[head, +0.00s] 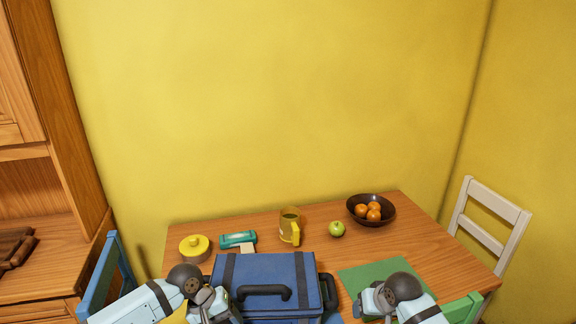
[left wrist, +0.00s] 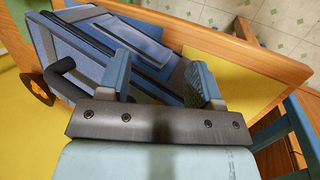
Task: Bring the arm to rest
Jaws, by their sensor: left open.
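My left arm comes in at the lower left of the head view, and its gripper (head: 217,302) is beside the left side of a blue case (head: 265,268) with a dark handle. In the left wrist view the gripper (left wrist: 163,80) is open, its two blue-grey fingers apart, with the blue case (left wrist: 78,45) behind them. Nothing is clearly held; whether the fingers touch the case I cannot tell. My right gripper (head: 366,303) is low over the green mat (head: 370,277), right of the case; its jaws are too small to read.
The wooden table (head: 415,242) carries a yellow lidded pot (head: 195,248), a teal object (head: 238,239), a yellow mug (head: 289,228), a green apple (head: 337,229) and a dark bowl (head: 359,203) of oranges. Blue (head: 104,270), green (head: 463,309) and white (head: 494,210) chairs stand around it.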

